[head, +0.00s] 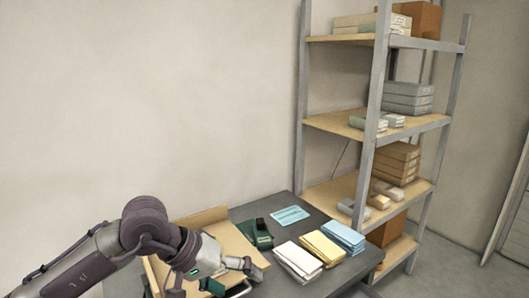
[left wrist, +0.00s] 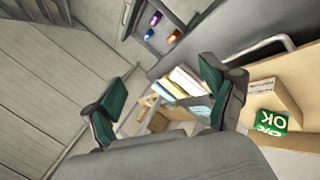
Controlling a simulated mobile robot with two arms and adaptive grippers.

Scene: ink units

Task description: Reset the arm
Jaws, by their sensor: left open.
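My left arm comes in from the left in the head view, and its gripper (head: 240,277) is at the front left part of the dark grey table (head: 290,201). The gripper is open. In the left wrist view the two green-padded fingers of the left gripper (left wrist: 163,78) stand wide apart with nothing held between them. Stacked papers show in the background between the fingers. My right arm and gripper are not in view.
A wooden tray (head: 236,246) lies beside my left gripper. A dark green device (head: 256,234), a blue card (head: 290,215) and white (head: 297,262), yellow (head: 322,247) and blue (head: 343,236) stacks lie on the table. A shelf rack (head: 376,120) stands behind right.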

